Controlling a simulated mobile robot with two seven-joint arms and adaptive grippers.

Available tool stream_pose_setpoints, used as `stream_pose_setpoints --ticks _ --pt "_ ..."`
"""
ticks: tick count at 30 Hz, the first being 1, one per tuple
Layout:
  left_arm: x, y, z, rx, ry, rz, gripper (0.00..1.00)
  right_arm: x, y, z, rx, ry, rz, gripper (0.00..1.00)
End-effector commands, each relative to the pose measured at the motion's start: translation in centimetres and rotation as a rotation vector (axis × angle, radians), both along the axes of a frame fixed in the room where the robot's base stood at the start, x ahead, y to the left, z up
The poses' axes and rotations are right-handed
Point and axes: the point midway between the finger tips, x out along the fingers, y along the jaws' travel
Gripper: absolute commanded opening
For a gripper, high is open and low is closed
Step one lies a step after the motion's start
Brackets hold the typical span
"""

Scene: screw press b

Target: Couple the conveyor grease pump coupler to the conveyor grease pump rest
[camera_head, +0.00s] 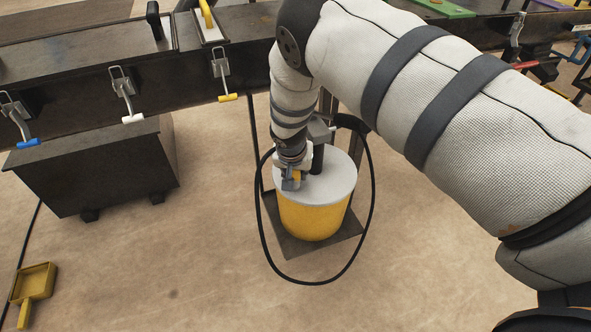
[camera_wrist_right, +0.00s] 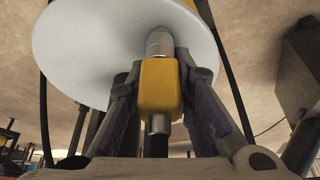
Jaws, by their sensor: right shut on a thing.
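The grease pump is a yellow drum (camera_head: 312,217) with a pale grey lid (camera_head: 338,178), under the conveyor's front side. My right gripper (camera_head: 291,181) is over the left part of the lid. In the right wrist view its two fingers (camera_wrist_right: 160,95) are shut on the coupler, a yellow block (camera_wrist_right: 160,84) with silver metal ends. One metal end points toward the pale lid (camera_wrist_right: 105,45). I cannot pick out the rest clearly, nor tell whether the coupler touches it. My left gripper is not in view.
A black hose (camera_head: 371,220) loops around the drum, which stands on a dark plate (camera_head: 297,246). The dark conveyor frame (camera_head: 75,85) with latches runs behind. A dark box (camera_head: 100,172) stands left. A yellow dustpan (camera_head: 35,283) lies front left. The front floor is mostly clear.

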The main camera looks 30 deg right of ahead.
Motion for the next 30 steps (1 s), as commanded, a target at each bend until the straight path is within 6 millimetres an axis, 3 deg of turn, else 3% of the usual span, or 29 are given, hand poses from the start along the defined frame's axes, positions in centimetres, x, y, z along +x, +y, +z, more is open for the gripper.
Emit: stream_pose_setpoints --ticks 11,12,15,25,30 --pt "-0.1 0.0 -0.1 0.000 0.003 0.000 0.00 0.0 0.0 -0.3 -0.001 -0.001 0.000 0.00" --pt "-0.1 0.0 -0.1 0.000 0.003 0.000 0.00 0.0 0.0 -0.3 -0.001 -0.001 0.000 0.23" --pt "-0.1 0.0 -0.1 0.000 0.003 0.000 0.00 0.0 0.0 -0.3 -0.001 -0.001 0.000 0.44" --pt "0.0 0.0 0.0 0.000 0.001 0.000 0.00 0.0 0.0 -0.1 -0.001 -0.001 0.000 0.44" --pt "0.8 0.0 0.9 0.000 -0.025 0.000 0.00 -0.2 0.3 1.4 -0.001 -0.006 0.002 0.44"
